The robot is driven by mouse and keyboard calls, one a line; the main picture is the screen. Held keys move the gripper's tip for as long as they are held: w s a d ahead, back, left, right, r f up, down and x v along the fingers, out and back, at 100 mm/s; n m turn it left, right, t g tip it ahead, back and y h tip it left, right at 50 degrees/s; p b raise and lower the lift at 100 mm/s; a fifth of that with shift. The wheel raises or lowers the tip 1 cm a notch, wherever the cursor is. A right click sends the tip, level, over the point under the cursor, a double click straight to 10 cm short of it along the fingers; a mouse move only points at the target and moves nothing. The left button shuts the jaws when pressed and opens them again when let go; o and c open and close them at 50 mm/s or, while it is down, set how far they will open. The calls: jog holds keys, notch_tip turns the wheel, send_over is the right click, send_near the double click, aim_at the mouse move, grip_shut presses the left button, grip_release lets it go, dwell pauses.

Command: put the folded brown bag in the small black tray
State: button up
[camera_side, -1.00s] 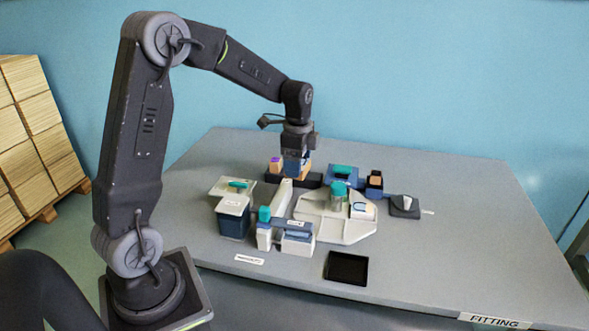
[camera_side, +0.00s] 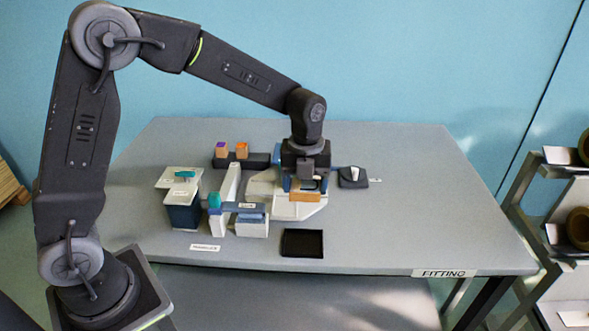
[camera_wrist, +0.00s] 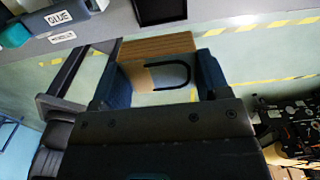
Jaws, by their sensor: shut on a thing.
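The folded brown bag (camera_side: 305,197) is in my gripper (camera_side: 305,187), above the pale plate (camera_side: 264,206) in the side view. In the wrist view the brown bag (camera_wrist: 160,46) spans between the blue fingertips of my gripper (camera_wrist: 157,78), with a dark loop beside it. My gripper is shut on it. The small black tray (camera_side: 302,243) lies flat near the table's front edge, empty, in front of and below the gripper. A dark corner of the tray (camera_wrist: 160,10) shows at the top of the wrist view. My gripper hides part of the plate and what stands there.
A dark rack (camera_side: 258,160) holds two small blocks at the back. A blue bin (camera_side: 183,215) with a pale lid stands left, and a white-and-blue holder (camera_side: 250,224) stands left of the tray. A dark pad (camera_side: 353,177) lies right. The table's right side is clear.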

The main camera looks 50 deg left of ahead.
send_over(303, 244)
notch_tip(303, 244, down, 15)
jog(key=shift+r, duration=0.15)
dwell(0.6)
jog(key=shift+f, duration=0.8)
dwell(1.9)
jog(key=o, duration=1)
